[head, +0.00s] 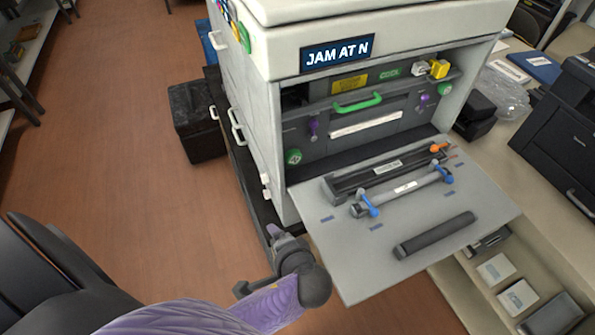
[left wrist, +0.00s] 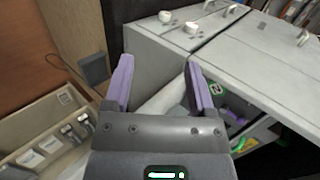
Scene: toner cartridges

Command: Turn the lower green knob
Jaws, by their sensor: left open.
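The lower green knob (head: 294,157) is round and sits at the lower left of the printer's open front bay, in the head view. A second green knob (head: 444,89) sits higher, at the bay's right side. My left gripper (head: 258,262) is below and left of the lower knob, beside the folded-down door and apart from the knob. In the left wrist view its two purple fingers (left wrist: 157,68) are spread with nothing held between them. Small green parts (left wrist: 217,88) show beyond the right finger there; I cannot tell which they are. My right gripper is not in view.
The printer's open door (head: 340,262) carries a dark cartridge (head: 375,180), a blue-ended roller unit (head: 405,187) and a dark bar (head: 435,236). A green handle (head: 357,103) crosses the bay.

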